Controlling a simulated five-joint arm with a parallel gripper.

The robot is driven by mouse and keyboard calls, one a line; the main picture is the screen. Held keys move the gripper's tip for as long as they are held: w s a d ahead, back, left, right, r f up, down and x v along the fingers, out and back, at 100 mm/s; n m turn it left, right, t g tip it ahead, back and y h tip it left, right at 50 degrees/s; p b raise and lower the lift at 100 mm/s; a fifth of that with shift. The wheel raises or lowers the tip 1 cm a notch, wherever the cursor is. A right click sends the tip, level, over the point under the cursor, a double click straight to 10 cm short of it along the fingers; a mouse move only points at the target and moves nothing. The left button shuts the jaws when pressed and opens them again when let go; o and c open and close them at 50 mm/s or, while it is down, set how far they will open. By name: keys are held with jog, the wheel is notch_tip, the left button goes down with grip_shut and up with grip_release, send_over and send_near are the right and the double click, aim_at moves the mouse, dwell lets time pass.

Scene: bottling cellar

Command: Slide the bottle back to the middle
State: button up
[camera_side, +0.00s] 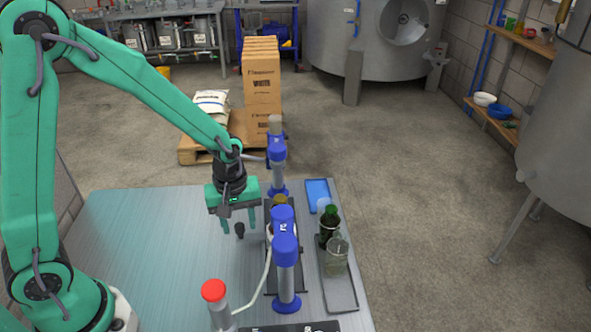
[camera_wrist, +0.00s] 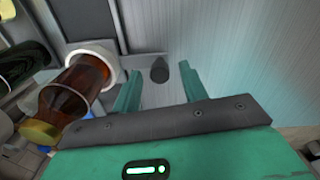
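The amber bottle with a gold cap (camera_wrist: 75,85) is on the left in the wrist view, with a white ring (camera_wrist: 97,54) around its far end. In the side view its gold cap (camera_side: 280,200) shows, and most of the bottle is hidden behind a blue-headed post. My gripper (camera_side: 238,227) is to the left of the bottle, pointing down above the table. Its two fingers are apart, also in the wrist view (camera_wrist: 160,75), with no bottle between them. A small dark knob shows between the fingers; I cannot tell what it belongs to.
Blue-headed posts (camera_side: 286,265) (camera_side: 277,150) stand before and behind the bottle. On the right, a grey tray (camera_side: 342,295) holds a green bottle (camera_side: 329,228) and a clear jar (camera_side: 336,257). A red-topped post (camera_side: 214,291) stands in front. The table's left part (camera_side: 140,235) is clear.

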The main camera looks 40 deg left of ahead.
jog(key=shift+r, duration=3.6)
jog(key=shift+s+r, duration=0.1)
jog(key=shift+r, duration=0.2)
jog(key=shift+r, duration=0.1)
jog(key=shift+s+a+r, duration=0.1)
jog(key=shift+s+r, duration=0.05)
jog(key=shift+r, duration=0.1)
jog(key=s+a+r+m+t, duration=0.4)
jog(key=s+r+m+t, duration=0.1)
jog(key=s+r+m, duration=0.5)
jog(key=shift+s+r+m, duration=0.4)
jog(key=shift+s+r, duration=0.45)
jog(key=shift+s, duration=0.4)
